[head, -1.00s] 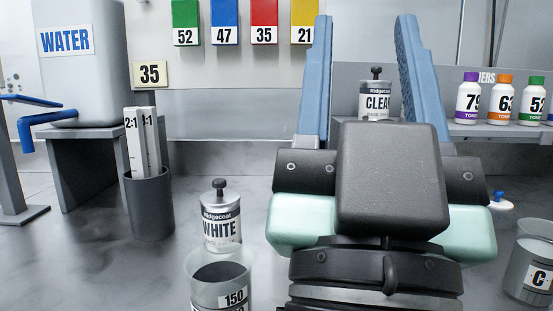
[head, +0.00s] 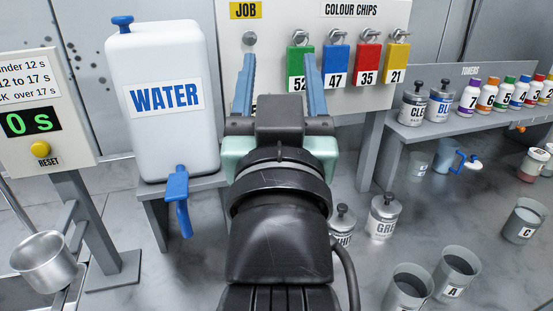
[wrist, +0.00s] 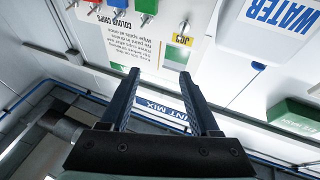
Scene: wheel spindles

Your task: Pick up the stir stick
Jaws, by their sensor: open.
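No stir stick shows in either view now; the place between the water tank and the paint cans, where a dark cup with white sticks would stand, is covered by my arm in the head view. My gripper (head: 279,75) is open, with two blue fingers pointing up and away in front of the colour chip board. In the wrist view my gripper (wrist: 159,78) is open, with nothing between its fingers.
The white water tank (head: 155,135) with a blue tap stands left of my arm. Grey cups (head: 455,275) and paint cans (head: 383,217) stand at the right. A metal pot (head: 45,262) is at the far left. A shelf of toner bottles runs along the right.

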